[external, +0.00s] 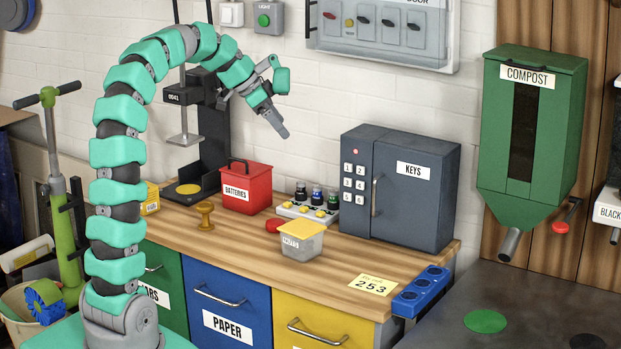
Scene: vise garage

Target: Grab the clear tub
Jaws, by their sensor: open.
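The clear tub (301,246) stands upright on the wooden workbench. It has grey, see-through walls, a yellow lid and a label that seems to read "NUTS". My gripper (279,128) is in the air above the bench, well above and slightly left of the tub. It points down and to the right. It is open and holds nothing. The gap between its fingers is hard to see from this angle.
Close behind the tub are a red round object (273,226) and a rack of small bottles (316,199). A red batteries box (246,188) stands left, a grey key safe (400,190) right. Bare wood (340,262) lies right of the tub, before a yellow note (373,285).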

